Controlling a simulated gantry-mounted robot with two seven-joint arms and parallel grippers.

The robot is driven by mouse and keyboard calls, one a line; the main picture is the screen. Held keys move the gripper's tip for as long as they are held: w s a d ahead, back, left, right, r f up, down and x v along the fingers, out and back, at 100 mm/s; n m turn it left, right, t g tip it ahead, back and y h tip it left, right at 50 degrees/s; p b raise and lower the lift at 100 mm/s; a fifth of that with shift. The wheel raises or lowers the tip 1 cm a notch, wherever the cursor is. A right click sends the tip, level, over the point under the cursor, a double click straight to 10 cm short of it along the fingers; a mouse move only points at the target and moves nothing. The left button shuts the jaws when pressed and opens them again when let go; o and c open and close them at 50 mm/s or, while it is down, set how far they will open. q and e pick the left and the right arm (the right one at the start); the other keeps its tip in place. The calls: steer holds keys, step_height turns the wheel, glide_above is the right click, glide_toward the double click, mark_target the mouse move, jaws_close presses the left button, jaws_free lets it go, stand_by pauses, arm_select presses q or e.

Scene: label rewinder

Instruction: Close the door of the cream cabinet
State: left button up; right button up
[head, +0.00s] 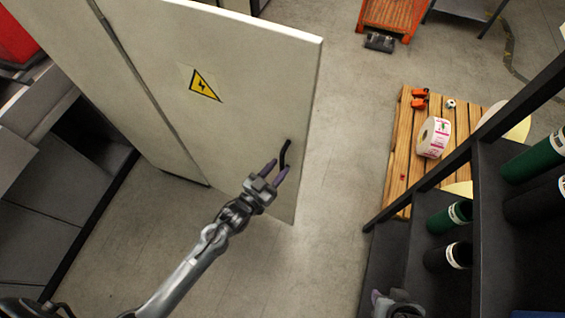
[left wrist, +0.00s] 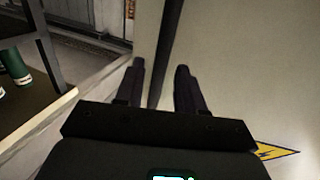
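The cream cabinet (head: 95,75) stands at the upper left in the head view. Its door (head: 240,60) stands out past a dark seam, with floor beyond its free edge, so it looks open; the inside is hidden. A dark bar handle (head: 285,153) is near that free edge. My left gripper (head: 274,171) is at the handle with its fingers apart. In the left wrist view the dark handle (left wrist: 166,50) runs between the spread fingers (left wrist: 160,75); contact cannot be told. My right gripper (head: 380,297) shows only in part at the bottom edge.
A yellow warning sign (head: 203,84) is on the door. A wooden pallet (head: 400,145) with a label roll (head: 434,137) lies right of the door. A dark rack (head: 490,220) with green and black rolls fills the lower right. Floor (head: 340,120) between door and pallet is clear.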

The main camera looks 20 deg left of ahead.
arm_select(q)
steer(key=shift+x, duration=1.4)
jaws_close()
